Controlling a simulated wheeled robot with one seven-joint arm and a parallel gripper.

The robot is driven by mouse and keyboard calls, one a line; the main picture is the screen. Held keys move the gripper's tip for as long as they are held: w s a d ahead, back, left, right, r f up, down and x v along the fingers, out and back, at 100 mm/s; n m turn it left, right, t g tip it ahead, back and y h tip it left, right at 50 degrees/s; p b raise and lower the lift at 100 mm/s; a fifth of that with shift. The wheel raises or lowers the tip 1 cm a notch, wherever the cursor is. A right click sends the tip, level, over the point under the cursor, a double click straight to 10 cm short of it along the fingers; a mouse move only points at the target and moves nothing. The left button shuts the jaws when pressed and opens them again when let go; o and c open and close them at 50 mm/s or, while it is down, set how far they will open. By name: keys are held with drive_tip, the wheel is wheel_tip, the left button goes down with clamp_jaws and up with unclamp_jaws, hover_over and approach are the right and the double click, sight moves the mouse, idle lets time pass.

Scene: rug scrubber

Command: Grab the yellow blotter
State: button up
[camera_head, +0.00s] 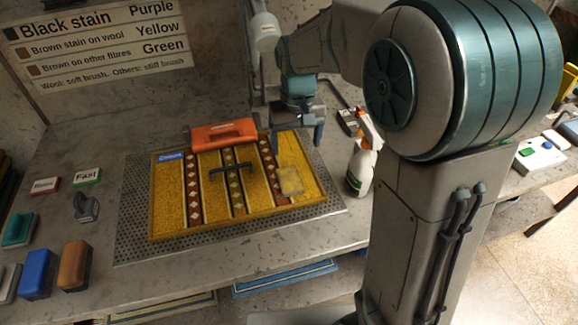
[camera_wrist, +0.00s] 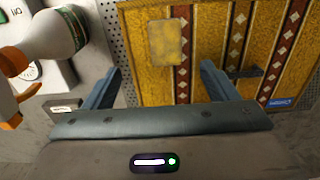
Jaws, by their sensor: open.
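A flat, pale yellow square pad, which looks like the yellow blotter (camera_head: 290,181), lies on the right part of a yellow patterned rug (camera_head: 215,215). In the wrist view the blotter (camera_wrist: 166,43) lies on the rug (camera_wrist: 205,50), ahead of the gap between my fingers. My gripper (camera_head: 298,135) is open and empty. It is above the rug's back right edge, behind the blotter and apart from it. Both fingers of my gripper (camera_wrist: 162,72) show in the wrist view.
An orange block (camera_head: 222,133) sits at the rug's back edge, and a dark handle (camera_head: 232,168) is on its middle. A white spray bottle (camera_head: 359,168) with an orange head stands right of the rug. Several brushes, including a blue one (camera_head: 38,272), are at the left.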

hover_over(289, 178)
drive_tip(key=f, duration=0.5)
drive_tip(key=d+f, duration=0.1)
drive_tip(key=f, duration=0.2)
drive_tip(key=shift+s+f, duration=0.25)
drive_tip(key=shift+s, duration=0.15)
drive_tip(key=f, duration=0.1)
drive_tip(key=f+p, duration=0.1)
drive_tip(key=a+f, duration=0.1)
drive_tip(key=f, duration=0.1)
drive_tip(key=shift+w+f+p, duration=0.1)
drive_tip(key=shift+w+p, duration=0.2)
drive_tip(key=shift+w, duration=0.1)
drive_tip(key=shift+f, duration=0.55)
drive_tip(key=c, duration=1.1)
